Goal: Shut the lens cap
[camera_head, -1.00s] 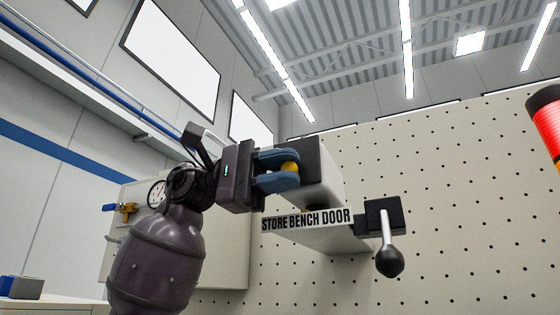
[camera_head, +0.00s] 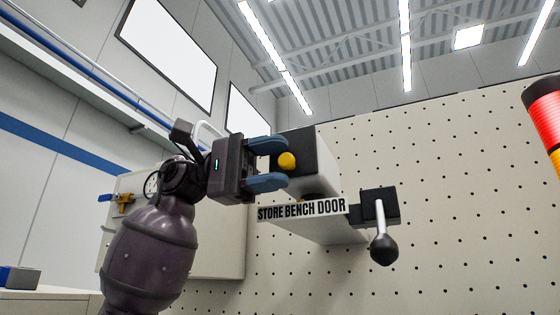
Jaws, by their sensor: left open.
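A pale box (camera_head: 318,165) with a dark front face (camera_head: 300,147) is fixed to the pegboard above a bracket labelled "STORE BENCH DOOR". A round yellow knob (camera_head: 287,161) shows at the dark face; I cannot tell for sure whether this face is the lens cap. My left gripper (camera_head: 280,163) is open, with one blue finger above the yellow knob and one below it. Both fingers look apart from the knob. The upper finger hides part of the dark face. My right gripper is not in view.
The label plate (camera_head: 302,210) lies just below the box. A black block with a ball-ended lever (camera_head: 382,247) sticks out right of it. A red stack light (camera_head: 546,118) is at the right edge.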

